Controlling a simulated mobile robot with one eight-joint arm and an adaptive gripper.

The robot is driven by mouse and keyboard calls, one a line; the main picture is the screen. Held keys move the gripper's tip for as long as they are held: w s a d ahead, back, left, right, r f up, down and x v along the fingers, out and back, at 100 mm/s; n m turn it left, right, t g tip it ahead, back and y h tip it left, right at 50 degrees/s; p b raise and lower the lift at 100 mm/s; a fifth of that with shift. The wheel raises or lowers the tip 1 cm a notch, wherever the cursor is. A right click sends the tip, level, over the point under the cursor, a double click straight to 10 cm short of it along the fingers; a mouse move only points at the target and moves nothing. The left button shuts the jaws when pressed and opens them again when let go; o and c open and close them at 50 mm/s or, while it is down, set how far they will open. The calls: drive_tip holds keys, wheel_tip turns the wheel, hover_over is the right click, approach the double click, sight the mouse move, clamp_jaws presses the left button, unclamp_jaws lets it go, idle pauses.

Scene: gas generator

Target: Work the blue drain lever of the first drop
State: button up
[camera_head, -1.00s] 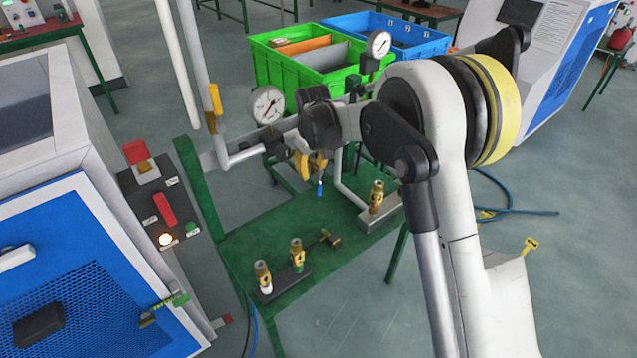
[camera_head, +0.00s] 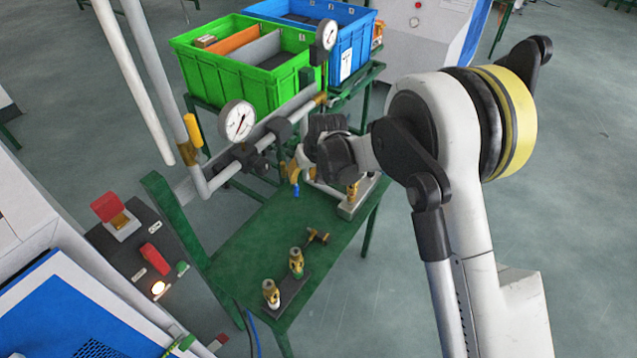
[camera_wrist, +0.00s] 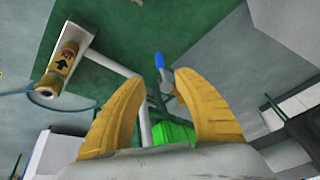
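The blue drain lever (camera_wrist: 159,60) shows in the wrist view just beyond and between my gripper's fingertips. In the head view it is a small blue tip (camera_head: 296,190) hanging below the pipe, over the green table. My gripper (camera_wrist: 155,78) has two yellow fingers set apart, with nothing held between them. In the head view my gripper (camera_head: 293,171) is beside the lever, and my wrist hides part of the pipe there. Whether a finger touches the lever cannot be told.
A green table (camera_head: 250,235) carries brass valves (camera_head: 297,263) and a metal block (camera_head: 350,208). Pressure gauges (camera_head: 237,120) stand on the pipe (camera_head: 225,175). Green (camera_head: 240,85) and blue (camera_head: 350,35) crates stand behind. A control box (camera_head: 140,250) is at left.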

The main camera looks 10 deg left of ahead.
sight(297, 187)
drive_tip(key=b+x, duration=0.4)
drive_tip(key=x, duration=0.6)
drive_tip(key=shift+w+a+f, duration=0.1)
drive_tip(key=shift+f, duration=0.3)
clamp_jaws()
